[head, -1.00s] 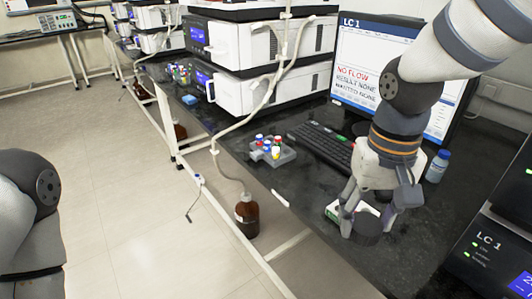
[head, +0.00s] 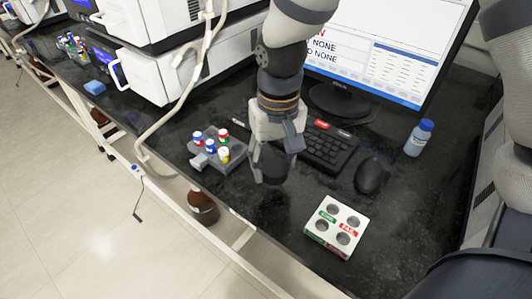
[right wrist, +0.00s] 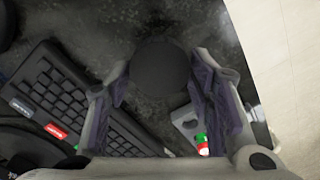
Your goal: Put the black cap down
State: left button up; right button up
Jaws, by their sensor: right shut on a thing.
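My right gripper (head: 270,178) is over the black bench, between the grey vial rack and the keyboard. It is shut on the black cap, a dark round disc (right wrist: 162,66) that shows between the two fingers in the right wrist view. In the head view the cap is hard to tell from the dark fingers. The gripper points down. I cannot tell whether the cap touches the bench. My left gripper is not in view.
A grey rack (head: 218,153) of coloured-cap vials is left of the gripper. The keyboard (head: 328,150) is on its right, with a mouse (head: 371,174) and blue-capped bottle (head: 419,138) beyond. A white holed block (head: 337,222) stands near the front edge. Bare bench lies between.

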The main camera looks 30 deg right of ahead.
aim_at(273, 165)
jog(key=shift+w+f, duration=0.1)
jog(key=shift+f, duration=0.3)
jog(key=f, duration=0.2)
jog(key=w+f+b, duration=0.1)
jog(key=f, duration=0.1)
jog(key=shift+d, duration=0.15)
jog(key=shift+s+r, duration=0.1)
jog(key=shift+s, duration=0.2)
jog(key=shift+s+r, duration=0.25)
jog(key=shift+c, duration=0.2)
jog(key=shift+w+f, duration=0.2)
jog(key=shift+w, duration=0.1)
jog(key=shift+c, duration=0.2)
jog(key=o, duration=0.9)
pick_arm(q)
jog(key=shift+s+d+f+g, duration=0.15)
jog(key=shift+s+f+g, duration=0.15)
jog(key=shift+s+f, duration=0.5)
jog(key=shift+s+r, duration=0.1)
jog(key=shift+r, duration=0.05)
